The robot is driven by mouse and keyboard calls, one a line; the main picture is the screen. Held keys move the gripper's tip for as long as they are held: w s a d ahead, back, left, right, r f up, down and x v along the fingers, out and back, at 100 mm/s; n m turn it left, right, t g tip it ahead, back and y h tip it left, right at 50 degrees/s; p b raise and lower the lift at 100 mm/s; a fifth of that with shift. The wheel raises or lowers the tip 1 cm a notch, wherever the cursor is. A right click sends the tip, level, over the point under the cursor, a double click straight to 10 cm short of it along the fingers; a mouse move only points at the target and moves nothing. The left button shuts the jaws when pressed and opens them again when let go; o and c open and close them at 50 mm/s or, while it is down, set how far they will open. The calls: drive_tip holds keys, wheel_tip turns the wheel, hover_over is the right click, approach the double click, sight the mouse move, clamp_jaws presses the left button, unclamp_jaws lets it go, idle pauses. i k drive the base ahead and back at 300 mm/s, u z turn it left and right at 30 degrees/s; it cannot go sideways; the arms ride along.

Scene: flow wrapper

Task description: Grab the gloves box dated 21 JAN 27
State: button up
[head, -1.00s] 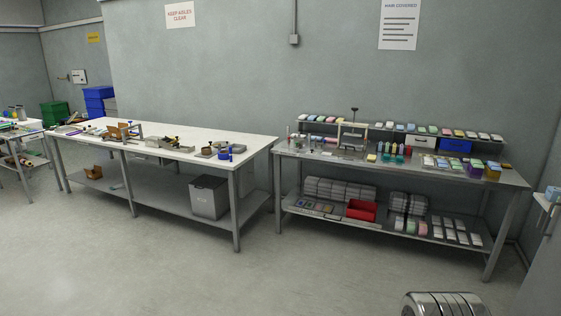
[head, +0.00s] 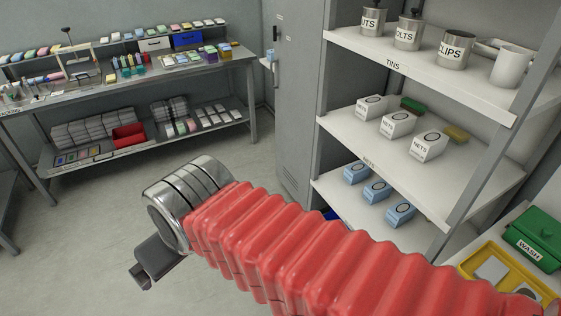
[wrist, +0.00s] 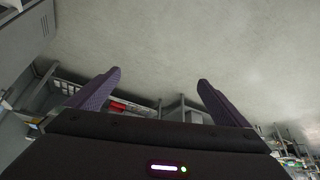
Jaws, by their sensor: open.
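Three light blue boxes stand on the lower shelf of the rack at right in the head view: a left one (head: 356,172), a middle one (head: 376,191) and a right one (head: 400,213). Their print is too small to read, so I cannot tell which are gloves boxes or find the date 21 JAN 27. My gripper (head: 142,276) is left of the rack, well apart from the boxes, at the end of my red-sleeved arm. In the wrist view my gripper (wrist: 158,82) is open, with nothing between its two purple fingers.
White NETS boxes (head: 397,124) stand on the shelf above, and metal tins (head: 408,32) higher up. A rack post (head: 470,140) stands at the right front. A grey locker (head: 295,100) adjoins the rack. A green WASH box (head: 537,235) and yellow tray (head: 480,262) sit at lower right.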

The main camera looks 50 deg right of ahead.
sight(397, 215)
drive_tip(key=z, duration=4.05)
